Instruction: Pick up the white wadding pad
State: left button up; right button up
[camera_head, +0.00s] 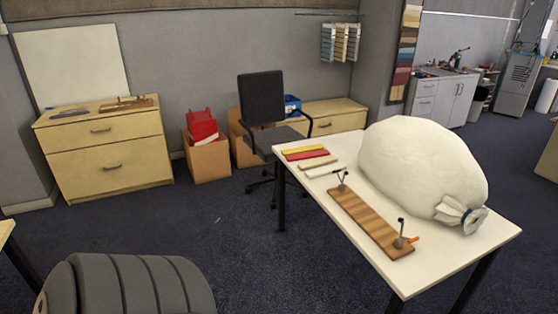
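A large, rounded white wadding pad (415,160) lies on the right part of the white table (440,276). It looks like a stuffed bag, with a gathered, tied end (462,215) facing the front right. Neither of my grippers shows in the head view, so their state cannot be seen. Nothing is touching the pad from above.
A wooden board with metal clamps (370,222) lies beside the pad. Several coloured strips (306,153) lie at the table's far left corner. A black office chair (262,100) stands behind the table. A dark grey ribbed object (125,285) fills the lower left. Open carpet lies left of the table.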

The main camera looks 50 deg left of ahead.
aim_at(319, 172)
jog(key=u, duration=1.4)
